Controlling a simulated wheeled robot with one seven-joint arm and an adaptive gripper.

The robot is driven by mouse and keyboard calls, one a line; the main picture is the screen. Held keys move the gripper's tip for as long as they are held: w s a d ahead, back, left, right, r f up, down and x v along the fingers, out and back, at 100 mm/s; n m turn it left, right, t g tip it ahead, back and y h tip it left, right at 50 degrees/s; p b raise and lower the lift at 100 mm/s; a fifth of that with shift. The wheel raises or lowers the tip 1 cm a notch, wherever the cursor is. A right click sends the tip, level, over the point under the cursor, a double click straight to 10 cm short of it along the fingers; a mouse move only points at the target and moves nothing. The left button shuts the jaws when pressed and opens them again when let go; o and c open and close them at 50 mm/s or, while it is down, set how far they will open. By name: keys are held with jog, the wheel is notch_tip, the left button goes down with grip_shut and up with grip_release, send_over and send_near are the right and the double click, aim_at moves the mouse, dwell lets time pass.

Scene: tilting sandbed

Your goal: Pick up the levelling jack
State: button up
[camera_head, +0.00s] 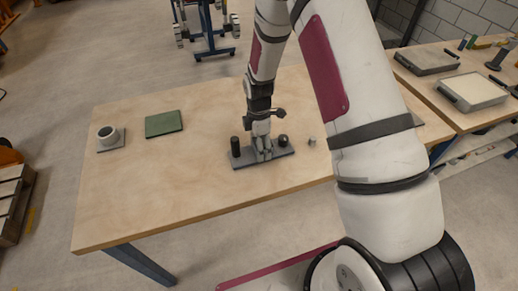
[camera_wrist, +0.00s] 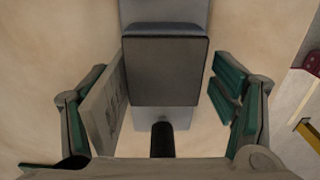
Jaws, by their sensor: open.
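On the wooden table in the head view lies a long grey base (camera_head: 240,161), with a black upright cylinder (camera_head: 235,146) at its left and a dark round knob (camera_head: 283,140) at its right. I cannot tell for sure which part is the levelling jack. My gripper (camera_head: 263,150) is over the middle of the base and hides what stands there. In the wrist view my open gripper (camera_wrist: 168,105) has a dark grey block (camera_wrist: 168,70) between its fingers, with gaps. A pale upright plate (camera_wrist: 106,108) with markings stands beside the left finger. A black post (camera_wrist: 162,140) shows below.
A small grey piece (camera_head: 312,141) lies right of the base. A second table (camera_head: 440,75) with trays stands at right.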

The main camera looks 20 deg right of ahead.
jog(key=c, duration=1.7)
jog(key=shift+c, duration=0.2)
jog(key=shift+w+r, duration=0.1)
